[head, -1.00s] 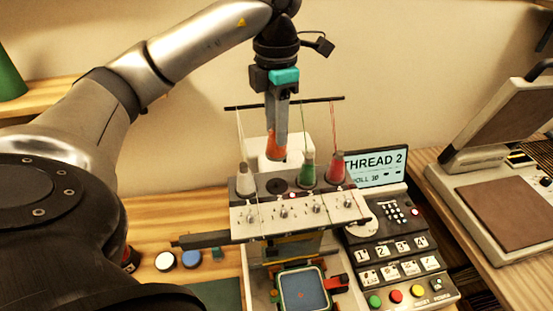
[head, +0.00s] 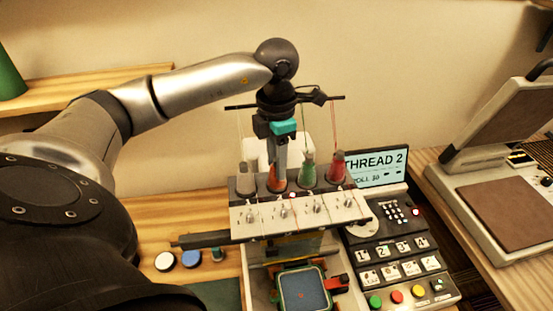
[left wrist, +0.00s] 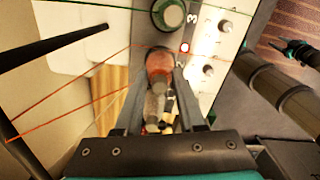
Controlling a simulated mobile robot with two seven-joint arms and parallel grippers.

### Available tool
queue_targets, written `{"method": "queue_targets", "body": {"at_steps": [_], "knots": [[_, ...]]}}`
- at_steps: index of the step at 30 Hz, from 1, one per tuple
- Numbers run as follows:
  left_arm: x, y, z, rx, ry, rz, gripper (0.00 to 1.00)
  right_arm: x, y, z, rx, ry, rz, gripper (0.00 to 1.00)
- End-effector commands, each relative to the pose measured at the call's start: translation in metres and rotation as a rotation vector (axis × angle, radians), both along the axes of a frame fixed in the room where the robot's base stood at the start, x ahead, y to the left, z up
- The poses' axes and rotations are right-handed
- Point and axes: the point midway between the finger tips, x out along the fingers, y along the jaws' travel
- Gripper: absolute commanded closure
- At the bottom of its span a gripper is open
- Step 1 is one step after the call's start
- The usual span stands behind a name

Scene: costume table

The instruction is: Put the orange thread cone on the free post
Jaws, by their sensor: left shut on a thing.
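The orange thread cone (head: 275,180) is upright at the second place in the machine's cone row, between the white cone (head: 245,179) and the green cone (head: 308,172). My left gripper (head: 281,163) is above it, shut on its upper part. In the left wrist view the orange cone (left wrist: 159,62) lies between my two fingers, its narrow grey end toward the camera. The free post is hidden under the cone. Whether the cone's base rests fully on the rack cannot be told. My right gripper is not in view.
A red cone (head: 338,168) stands right of the green one. A dark thread bar (head: 320,99) with hanging threads is close to my wrist. The control panel (head: 395,250) and a screen (head: 383,165) are on the right. Spools (head: 191,259) lie on the table at left.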

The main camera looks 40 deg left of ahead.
Motion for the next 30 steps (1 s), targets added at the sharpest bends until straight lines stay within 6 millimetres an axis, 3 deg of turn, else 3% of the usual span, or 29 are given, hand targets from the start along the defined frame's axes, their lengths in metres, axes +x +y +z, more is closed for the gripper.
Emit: {"method": "queue_targets", "body": {"at_steps": [3,4,11,23,30], "knots": [[0.000,0.000,-0.005,0.000,0.000,0.000,1.00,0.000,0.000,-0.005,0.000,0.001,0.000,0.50],[0.000,0.000,-0.004,0.000,0.000,0.000,0.59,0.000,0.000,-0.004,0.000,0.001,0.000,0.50],[0.000,0.000,-0.003,0.000,0.000,0.000,0.33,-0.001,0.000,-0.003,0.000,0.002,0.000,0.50],[0.000,0.000,0.002,0.000,0.000,0.000,0.31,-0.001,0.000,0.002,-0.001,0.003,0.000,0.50],[0.001,0.000,0.047,-0.001,-0.006,0.000,0.31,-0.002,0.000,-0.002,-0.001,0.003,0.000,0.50]]}}
